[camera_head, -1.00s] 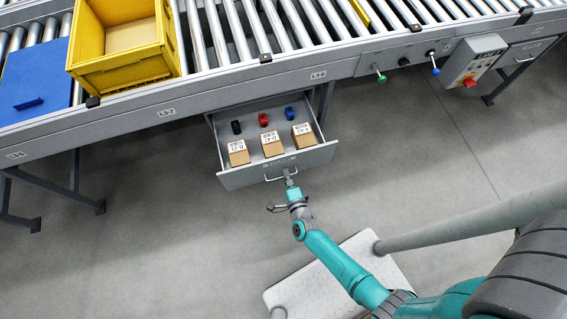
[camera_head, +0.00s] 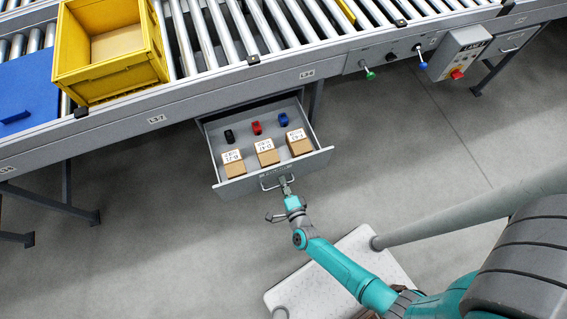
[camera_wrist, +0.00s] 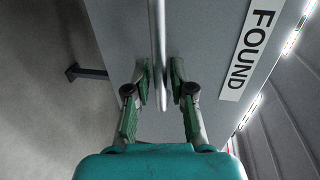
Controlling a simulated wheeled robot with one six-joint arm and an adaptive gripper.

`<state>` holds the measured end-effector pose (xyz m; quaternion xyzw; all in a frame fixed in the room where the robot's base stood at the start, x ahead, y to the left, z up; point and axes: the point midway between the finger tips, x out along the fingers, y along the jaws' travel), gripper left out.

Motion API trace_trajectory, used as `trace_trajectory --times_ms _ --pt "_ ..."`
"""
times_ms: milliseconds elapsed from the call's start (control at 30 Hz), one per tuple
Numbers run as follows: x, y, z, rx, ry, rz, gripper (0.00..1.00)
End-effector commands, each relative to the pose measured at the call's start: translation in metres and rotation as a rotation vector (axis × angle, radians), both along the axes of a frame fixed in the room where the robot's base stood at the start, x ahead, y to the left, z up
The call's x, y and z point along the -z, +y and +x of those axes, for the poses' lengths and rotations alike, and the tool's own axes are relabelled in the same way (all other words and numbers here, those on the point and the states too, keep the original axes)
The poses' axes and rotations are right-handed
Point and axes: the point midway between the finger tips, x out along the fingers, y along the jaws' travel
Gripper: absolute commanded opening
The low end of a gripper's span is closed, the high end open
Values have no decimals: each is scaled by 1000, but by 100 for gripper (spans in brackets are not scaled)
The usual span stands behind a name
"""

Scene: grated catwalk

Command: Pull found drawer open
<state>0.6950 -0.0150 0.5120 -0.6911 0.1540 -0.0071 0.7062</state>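The grey drawer (camera_head: 225,187) is pulled out from under the roller conveyor, and its inside shows. It holds three small cardboard boxes (camera_head: 265,158) with labels at the front and black, red and blue items (camera_head: 256,128) behind them. A FOUND label (camera_wrist: 251,45) is on the drawer front in the wrist view. My gripper (camera_head: 285,184) is at the drawer handle (camera_head: 271,183).
A yellow crate (camera_head: 110,75) and a blue panel or lid (camera_head: 25,85) sit on the conveyor (camera_head: 190,95). A control box (camera_head: 459,52) with a red button hangs at the upper right. Conveyor legs (camera_head: 65,195) stand left of the drawer. The floor (camera_head: 150,265) in front is clear.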

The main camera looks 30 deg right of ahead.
Motion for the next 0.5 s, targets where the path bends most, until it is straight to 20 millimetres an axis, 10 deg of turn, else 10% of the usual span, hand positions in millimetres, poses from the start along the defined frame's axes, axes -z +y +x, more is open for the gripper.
trace_trajectory --times_ms 500 --pt "-9 11 -43 -5 -1 0 23"
